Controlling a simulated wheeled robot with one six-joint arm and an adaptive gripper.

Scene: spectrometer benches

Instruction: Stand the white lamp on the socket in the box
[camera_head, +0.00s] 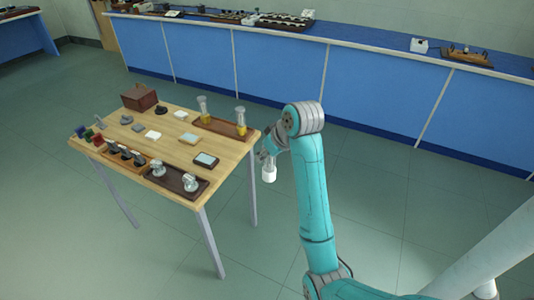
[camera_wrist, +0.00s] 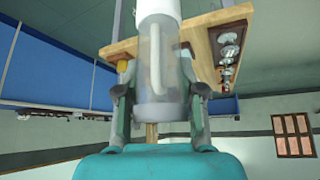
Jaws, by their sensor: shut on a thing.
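My gripper (camera_head: 266,157) is off the right edge of the wooden table, in front of my teal arm. It is shut on the white lamp (camera_head: 269,174), whose white end hangs below the fingers. In the wrist view the lamp (camera_wrist: 160,76) is a clear cylinder with a pale inner tube and a white cap, held between both fingers. Its white end points away from the palm. The brown box (camera_head: 139,97) stands at the table's far left corner. Its inside and any socket in it cannot be made out.
On the table (camera_head: 150,119), two yellow-based lamps (camera_head: 241,121) stand on a brown tray at the back right. A dark tray (camera_head: 183,194) holds two metal parts in front. Several small blocks and plates lie between. Blue benches line the wall behind. Floor right of the table is clear.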

